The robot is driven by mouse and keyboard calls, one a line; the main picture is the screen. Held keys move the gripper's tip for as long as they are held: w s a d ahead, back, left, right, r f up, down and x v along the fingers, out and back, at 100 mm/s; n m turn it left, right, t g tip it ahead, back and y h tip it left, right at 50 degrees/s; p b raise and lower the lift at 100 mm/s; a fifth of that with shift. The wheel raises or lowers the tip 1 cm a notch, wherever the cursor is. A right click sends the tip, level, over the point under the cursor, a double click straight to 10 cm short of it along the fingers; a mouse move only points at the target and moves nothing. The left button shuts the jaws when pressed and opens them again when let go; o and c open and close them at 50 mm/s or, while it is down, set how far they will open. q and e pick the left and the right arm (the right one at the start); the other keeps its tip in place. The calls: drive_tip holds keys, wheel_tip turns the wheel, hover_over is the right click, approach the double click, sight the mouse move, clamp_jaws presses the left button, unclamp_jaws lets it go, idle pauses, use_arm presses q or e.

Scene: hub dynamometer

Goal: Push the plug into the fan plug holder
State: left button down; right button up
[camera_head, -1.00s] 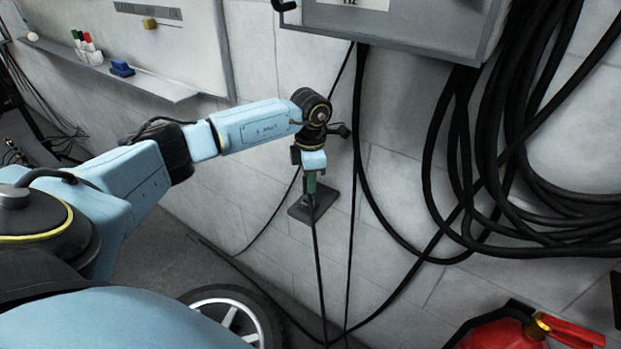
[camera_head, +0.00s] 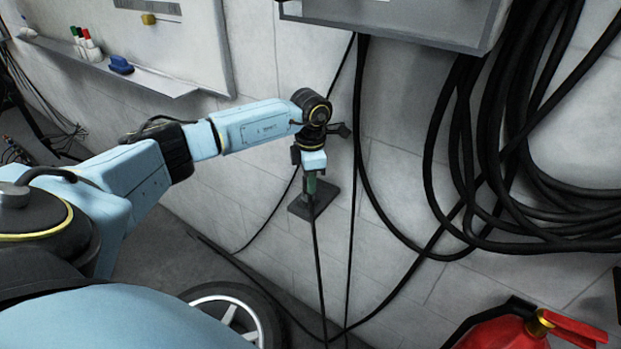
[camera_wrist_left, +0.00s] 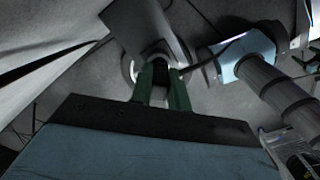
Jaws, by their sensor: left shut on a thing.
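My left gripper (camera_head: 311,182) is shut at the wall, with its green fingers pointing down in the head view. In the left wrist view, the green fingers (camera_wrist_left: 161,88) close around a small dark piece, which I take to be the plug. The plug is mostly hidden by the fingers, and a black cable (camera_head: 316,250) hangs down from them. A dark square plate (camera_head: 327,202), apparently the fan plug holder, is on the wall right behind the fingers. I cannot tell how far the plug sits in it. My right gripper is not in view.
Thick black cables (camera_head: 465,150) hang in coils on the wall at right. A grey box (camera_head: 400,22) is above the gripper. A wheel (camera_head: 235,310) stands below, and a red canister (camera_head: 500,335) is at lower right. A whiteboard ledge (camera_head: 100,65) is at upper left.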

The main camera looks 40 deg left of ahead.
use_arm(q)
drive_tip(key=shift+f, duration=0.35)
drive_tip(key=c, duration=1.3)
unclamp_jaws()
drive_tip(key=shift+o, duration=0.2)
wheel_tip(320, 180, up, 13)
drive_tip(key=shift+r, duration=0.2)
